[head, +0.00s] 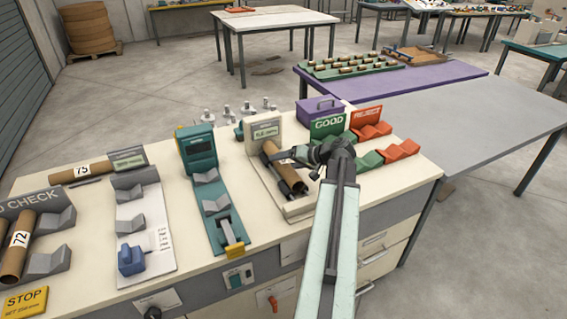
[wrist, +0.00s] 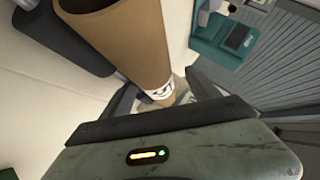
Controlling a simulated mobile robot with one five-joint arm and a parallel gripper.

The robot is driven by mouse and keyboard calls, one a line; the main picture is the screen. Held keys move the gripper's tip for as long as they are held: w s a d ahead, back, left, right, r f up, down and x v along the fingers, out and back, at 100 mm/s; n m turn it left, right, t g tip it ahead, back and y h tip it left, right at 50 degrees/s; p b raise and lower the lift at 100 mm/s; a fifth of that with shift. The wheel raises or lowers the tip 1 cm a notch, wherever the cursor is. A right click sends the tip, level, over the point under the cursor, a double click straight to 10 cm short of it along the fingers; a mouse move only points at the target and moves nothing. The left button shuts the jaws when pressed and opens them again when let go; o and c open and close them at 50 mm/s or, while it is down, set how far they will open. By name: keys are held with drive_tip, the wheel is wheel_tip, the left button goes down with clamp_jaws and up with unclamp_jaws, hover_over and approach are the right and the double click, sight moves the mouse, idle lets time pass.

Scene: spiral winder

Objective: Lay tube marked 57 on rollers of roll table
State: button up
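A brown cardboard tube (head: 283,168) lies along the dark rollers (head: 299,186) of the roll table (head: 303,208), right of the middle of the bench. In the wrist view the tube (wrist: 128,40) runs between my fingers, beside a dark roller (wrist: 62,38). Its white label (wrist: 160,91) is partly cut off, so I cannot read the full number. My gripper (head: 300,153) is at the tube's right side in the head view. In the wrist view it is open (wrist: 163,88), with gaps between fingers and tube. The far roller is partly hidden by the tube.
Green GOOD (head: 328,125) and red REJECT (head: 368,115) cradles are to the right. A teal station (head: 197,150) stands left. Tubes marked 73 (head: 82,171) and 72 (head: 17,248) lie farther left.

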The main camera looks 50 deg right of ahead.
drive_tip(key=p+v, duration=0.4)
drive_tip(key=v, duration=0.3)
drive_tip(key=shift+s+r, duration=0.2)
drive_tip(key=shift+s, duration=0.15)
drive_tip(key=shift+d, duration=0.1)
